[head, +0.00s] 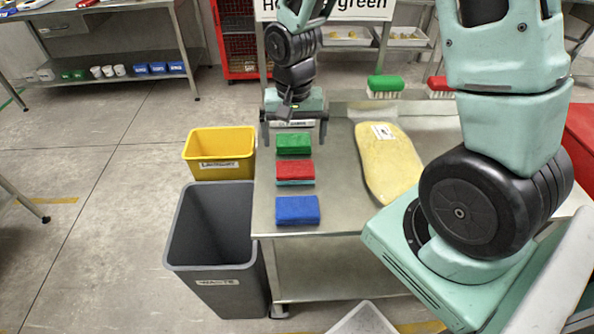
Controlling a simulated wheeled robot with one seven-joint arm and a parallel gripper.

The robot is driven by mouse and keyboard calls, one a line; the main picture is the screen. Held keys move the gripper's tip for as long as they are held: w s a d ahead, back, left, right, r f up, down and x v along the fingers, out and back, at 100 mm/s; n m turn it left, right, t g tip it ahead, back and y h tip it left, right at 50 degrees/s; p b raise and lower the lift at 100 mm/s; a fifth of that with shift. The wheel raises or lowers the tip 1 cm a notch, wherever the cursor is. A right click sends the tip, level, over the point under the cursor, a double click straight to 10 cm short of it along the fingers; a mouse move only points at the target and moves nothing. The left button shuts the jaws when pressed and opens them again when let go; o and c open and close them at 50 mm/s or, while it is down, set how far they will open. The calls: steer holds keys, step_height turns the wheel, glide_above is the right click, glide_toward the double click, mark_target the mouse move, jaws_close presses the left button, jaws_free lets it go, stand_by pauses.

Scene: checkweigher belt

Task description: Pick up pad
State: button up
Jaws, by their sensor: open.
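My gripper (294,134) is open and points down over the far left part of the steel table. Its two fingers stand apart, left and right of the green pad (294,144); I cannot tell its exact height above the pad. The red pad (295,169) lies nearer, with a teal layer showing under its front edge. The blue pad (297,209) lies nearest, close to the table's front left corner. The gripper holds nothing that I can see.
A grey waste bin (212,240) and a yellow bin (219,153) stand left. My arm hides the table's right part. A sign (330,8) is cut off.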

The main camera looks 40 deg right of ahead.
mark_target(295, 169)
step_height(295, 169, down, 10)
steer(key=shift+d+f, duration=0.1)
stand_by(0.4)
steer(key=c, duration=0.8)
steer(key=shift+r, duration=0.2)
step_height(295, 169, up, 10)
steer(key=shift+f, duration=0.1)
steer(key=o, duration=0.4)
steer(key=shift+c, duration=1.1)
steer(key=shift+f, duration=0.1)
